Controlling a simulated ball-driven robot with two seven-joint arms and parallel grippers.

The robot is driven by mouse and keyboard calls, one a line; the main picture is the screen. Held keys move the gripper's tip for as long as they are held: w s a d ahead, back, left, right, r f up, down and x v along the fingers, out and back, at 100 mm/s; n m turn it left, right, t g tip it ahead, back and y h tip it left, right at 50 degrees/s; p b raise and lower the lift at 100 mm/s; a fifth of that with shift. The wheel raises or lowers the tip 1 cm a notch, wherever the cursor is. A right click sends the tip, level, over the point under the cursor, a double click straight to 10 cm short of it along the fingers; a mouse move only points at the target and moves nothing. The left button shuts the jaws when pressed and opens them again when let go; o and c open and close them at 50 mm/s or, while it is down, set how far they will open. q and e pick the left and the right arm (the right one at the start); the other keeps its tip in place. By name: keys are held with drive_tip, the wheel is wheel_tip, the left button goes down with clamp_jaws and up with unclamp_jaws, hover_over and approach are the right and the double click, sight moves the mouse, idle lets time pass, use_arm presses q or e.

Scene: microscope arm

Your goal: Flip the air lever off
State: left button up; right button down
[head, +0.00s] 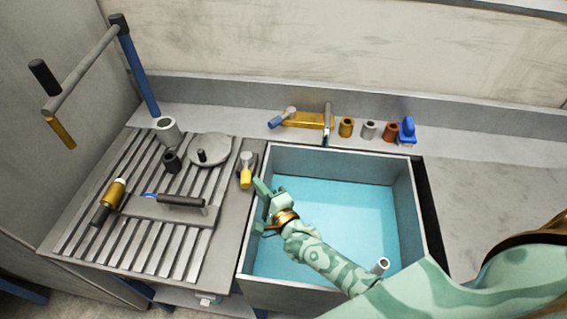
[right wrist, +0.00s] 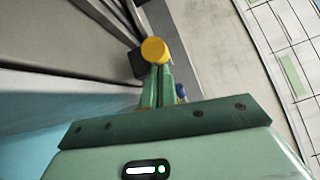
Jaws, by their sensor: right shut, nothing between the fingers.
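A small lever with a grey body and a yellow end (head: 246,178) stands on the counter strip between the drainboard and the sink; I take it to be the air lever. My right gripper (head: 263,190) is over the sink's left side, just right of and nearer than this lever. Its fingers are shut and empty. In the right wrist view the yellow end (right wrist: 155,50) appears as a round face just beyond the closed fingertips (right wrist: 157,75). I cannot tell whether they touch. My left gripper is not in view.
The sink (head: 320,151) holds blue water, with my right arm across it. Left is a ribbed drainboard (head: 150,262) with a lid (head: 212,150), a black-handled tool (head: 180,201) and a yellow-black cylinder (head: 108,203). A brass tap (head: 303,119) and several small cups stand behind.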

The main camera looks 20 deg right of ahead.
idle(0.5)
drive_tip(key=s+a+r+p, duration=0.4)
drive_tip(key=s+r+p, duration=0.1)
drive_tip(key=s+r, duration=0.8)
drive_tip(key=shift+s, duration=0.2)
drive_tip(key=shift+a, duration=0.1)
